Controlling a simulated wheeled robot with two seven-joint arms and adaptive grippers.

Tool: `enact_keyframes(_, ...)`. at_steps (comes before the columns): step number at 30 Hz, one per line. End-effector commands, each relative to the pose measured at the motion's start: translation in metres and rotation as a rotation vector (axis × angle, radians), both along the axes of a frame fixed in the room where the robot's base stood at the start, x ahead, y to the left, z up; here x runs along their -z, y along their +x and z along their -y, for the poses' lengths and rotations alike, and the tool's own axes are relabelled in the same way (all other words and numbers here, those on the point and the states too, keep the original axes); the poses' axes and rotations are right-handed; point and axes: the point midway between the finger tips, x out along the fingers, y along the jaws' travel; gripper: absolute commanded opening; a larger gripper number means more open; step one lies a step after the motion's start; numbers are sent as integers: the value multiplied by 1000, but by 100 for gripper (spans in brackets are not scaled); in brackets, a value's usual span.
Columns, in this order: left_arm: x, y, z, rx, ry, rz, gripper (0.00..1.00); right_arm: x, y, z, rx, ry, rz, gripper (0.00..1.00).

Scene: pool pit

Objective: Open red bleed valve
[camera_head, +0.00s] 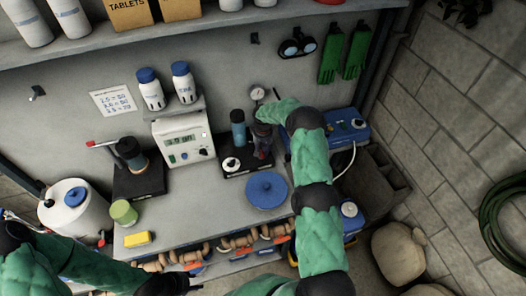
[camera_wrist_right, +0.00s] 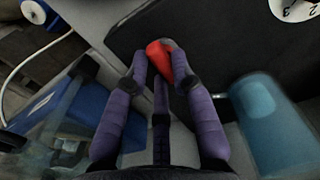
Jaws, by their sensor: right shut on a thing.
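The red valve handle (camera_wrist_right: 157,54) shows between the fingertips of my right gripper (camera_wrist_right: 160,72) in the right wrist view. The fingers close around it, and its far end sticks out beyond them.
A white meter (camera_head: 183,140) is left of the plate and a blue round lid (camera_head: 266,189) in front. A blue device (camera_head: 345,125) is to the right. A yellow block (camera_head: 137,239) lies at the bench's front left.

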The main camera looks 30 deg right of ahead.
Motion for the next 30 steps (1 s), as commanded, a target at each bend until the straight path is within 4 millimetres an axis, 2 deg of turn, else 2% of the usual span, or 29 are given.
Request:
enact_keyframes(11, 23, 0, 0, 0, 0, 0, 40, 3, 2, 0, -162, 0, 2, 0)
enact_keyframes(21, 52, 0, 0, 0, 0, 0, 40, 3, 3, 0, -473, -1, 3, 0)
enact_keyframes(30, 69, 0, 0, 0, 0, 0, 40, 2, 5, -1, -759, -2, 3, 0)
